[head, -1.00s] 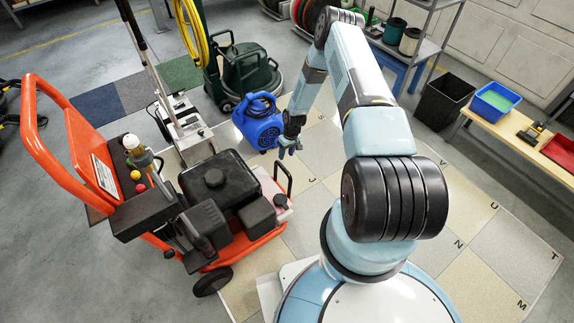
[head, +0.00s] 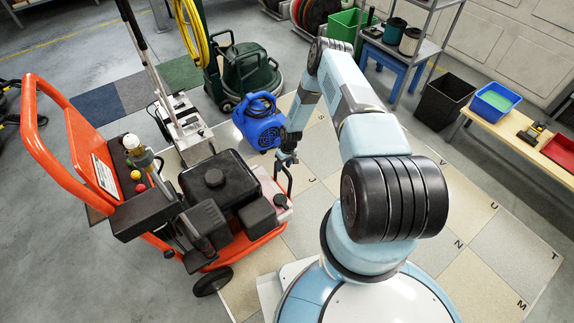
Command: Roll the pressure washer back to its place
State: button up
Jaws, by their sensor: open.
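The pressure washer (head: 216,184) stands at the left in the head view. It has an orange frame with a tall push handle (head: 48,150), a black engine and a dark wheel (head: 211,281) at the front. My gripper (head: 286,161) is open, pointing down, at or just above the top of this loop. I cannot tell whether the loop lies between the fingers or whether they touch it. Part of the washer's far side is hidden.
A blue blower (head: 258,122) stands just behind my gripper. A grey upright machine (head: 187,131) and a green floor machine (head: 249,72) stand behind the washer. Lettered floor pads (head: 505,250) lie clear at the right. A bench (head: 518,135) and black bin (head: 444,100) stand far right.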

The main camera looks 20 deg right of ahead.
grip_shut()
jog(key=shift+d, duration=0.1)
dwell(0.3)
